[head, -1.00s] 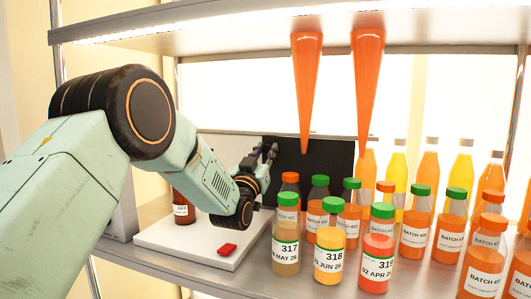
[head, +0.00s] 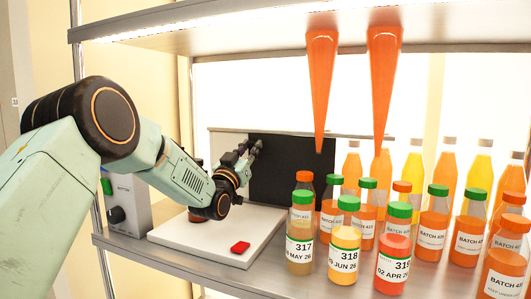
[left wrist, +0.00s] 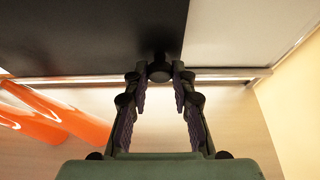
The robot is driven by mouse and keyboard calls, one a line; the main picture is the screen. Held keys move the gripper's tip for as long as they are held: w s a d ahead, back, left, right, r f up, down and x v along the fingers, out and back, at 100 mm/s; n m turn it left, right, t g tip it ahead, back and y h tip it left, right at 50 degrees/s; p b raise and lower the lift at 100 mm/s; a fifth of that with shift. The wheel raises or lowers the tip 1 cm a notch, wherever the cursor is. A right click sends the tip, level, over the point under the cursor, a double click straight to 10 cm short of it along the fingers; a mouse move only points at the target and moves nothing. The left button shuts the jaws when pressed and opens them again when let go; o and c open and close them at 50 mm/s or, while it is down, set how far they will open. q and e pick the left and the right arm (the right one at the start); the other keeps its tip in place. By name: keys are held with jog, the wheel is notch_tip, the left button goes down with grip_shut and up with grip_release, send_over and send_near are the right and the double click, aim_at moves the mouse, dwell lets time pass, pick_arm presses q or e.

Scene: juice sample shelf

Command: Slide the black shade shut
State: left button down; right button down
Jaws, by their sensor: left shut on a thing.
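The black shade (head: 295,168) stands upright on a rail behind the white platform (head: 265,235). A bright pale panel (head: 224,145) shows to its left. My left gripper (head: 251,150) is at the shade's left edge. In the left wrist view my left gripper (left wrist: 159,80) is shut on a small black knob (left wrist: 159,69), and the shade (left wrist: 90,35) spreads to the left of it. My right gripper is not in view.
Several juice bottles (head: 345,255) stand close right of the platform. Two orange cones (head: 320,90) hang from the upper shelf (head: 250,38). A grey box with a dial (head: 127,205) stands left.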

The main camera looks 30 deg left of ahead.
pick_arm(q)
jog(key=shift+a+r, duration=0.2)
jog(key=shift+a, duration=0.1)
jog(key=shift+d, duration=0.15)
jog(key=c, duration=1.1)
grip_release()
jog(key=shift+f, duration=0.1)
jog(key=shift+v, duration=3.7)
